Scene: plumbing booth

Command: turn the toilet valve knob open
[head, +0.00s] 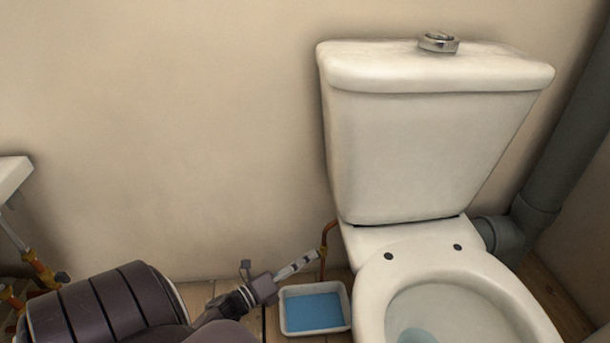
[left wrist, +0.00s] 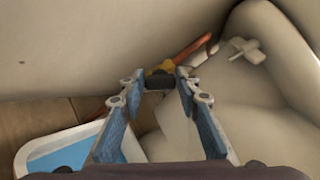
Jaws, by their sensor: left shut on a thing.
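The toilet valve shows in the left wrist view as a dark knob (left wrist: 159,81) with a yellow brass body (left wrist: 164,68) behind it and an orange-copper pipe (left wrist: 195,49) leading off. My left gripper (left wrist: 158,84) has its fingertips on either side of the knob and is shut on it. In the head view my left gripper (head: 312,257) reaches up to the right, with its tips by the copper pipe (head: 326,240) beside the toilet. The knob is hard to make out there. The knob's turn angle cannot be told. My right gripper is not in view.
The white toilet (head: 420,140) stands just right of the valve. A white tray with blue inside (head: 315,310) lies on the floor below my left gripper. The wall (head: 160,130) is close behind. Grey drain pipe (head: 570,140) is at far right.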

